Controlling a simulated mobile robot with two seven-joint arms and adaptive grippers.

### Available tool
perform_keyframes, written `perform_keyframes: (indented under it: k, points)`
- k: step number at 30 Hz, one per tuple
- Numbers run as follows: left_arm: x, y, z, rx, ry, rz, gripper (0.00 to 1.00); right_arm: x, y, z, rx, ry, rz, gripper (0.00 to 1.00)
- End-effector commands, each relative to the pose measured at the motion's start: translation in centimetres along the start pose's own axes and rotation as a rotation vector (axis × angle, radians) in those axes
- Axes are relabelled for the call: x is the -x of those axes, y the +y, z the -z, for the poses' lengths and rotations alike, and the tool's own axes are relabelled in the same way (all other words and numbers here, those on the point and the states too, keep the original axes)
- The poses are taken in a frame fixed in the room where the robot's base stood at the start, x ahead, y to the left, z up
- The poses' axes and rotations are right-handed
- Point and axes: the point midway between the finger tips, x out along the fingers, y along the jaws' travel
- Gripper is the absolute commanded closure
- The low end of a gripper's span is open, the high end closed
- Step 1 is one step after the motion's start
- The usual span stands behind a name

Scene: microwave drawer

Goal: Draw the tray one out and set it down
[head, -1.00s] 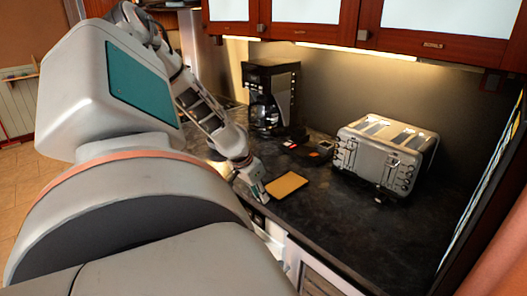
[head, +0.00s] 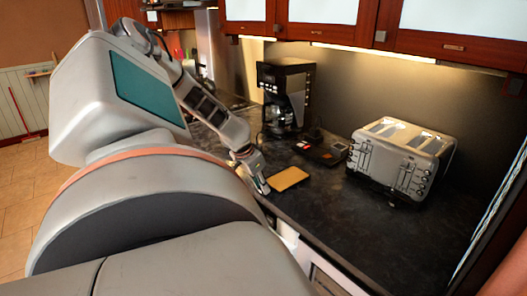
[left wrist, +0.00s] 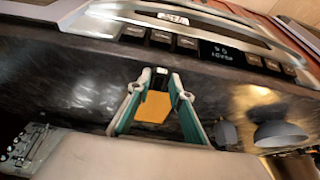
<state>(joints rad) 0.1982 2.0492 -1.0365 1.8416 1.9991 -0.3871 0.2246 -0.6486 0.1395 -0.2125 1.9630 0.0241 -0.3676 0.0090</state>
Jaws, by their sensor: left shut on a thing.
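The tray is a flat yellow-orange piece (head: 288,179) at the counter's front edge in the head view. My left gripper (head: 262,184) is at its left end, shut on it. In the left wrist view the tray (left wrist: 154,107) shows between the teal fingers of my left gripper (left wrist: 156,90). I cannot tell whether the tray touches the counter or hangs just above it. My right gripper is not in view.
The dark counter (head: 330,225) has free room in front of the tray's right side. A silver toaster (head: 403,158) stands to the right. A coffee maker (head: 285,97) stands behind, with a small dark device (head: 322,152) near it. Cabinets (head: 460,42) hang above.

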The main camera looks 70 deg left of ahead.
Motion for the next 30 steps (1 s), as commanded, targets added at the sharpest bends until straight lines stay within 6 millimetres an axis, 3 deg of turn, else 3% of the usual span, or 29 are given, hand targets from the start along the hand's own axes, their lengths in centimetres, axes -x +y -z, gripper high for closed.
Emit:
perform_keyframes:
  k: [7,8,9,10,23,30]
  points:
    - [0.0,-0.1,0.0,-0.001,0.000,0.000,1.00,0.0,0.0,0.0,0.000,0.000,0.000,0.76]
    - [0.0,-0.1,0.0,-0.001,0.000,0.000,0.72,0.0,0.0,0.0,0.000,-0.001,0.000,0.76]
    - [0.0,-0.1,0.0,-0.001,0.000,0.000,0.61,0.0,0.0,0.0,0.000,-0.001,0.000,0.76]
    - [0.0,-0.1,0.0,-0.001,0.000,0.000,0.60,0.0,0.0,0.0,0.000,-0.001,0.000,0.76]
    - [0.6,-0.1,0.0,-0.002,0.000,0.001,0.60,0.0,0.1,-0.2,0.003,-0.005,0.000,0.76]
    - [4.6,-0.1,0.2,-0.001,0.005,0.002,0.60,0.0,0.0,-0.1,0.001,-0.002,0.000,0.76]
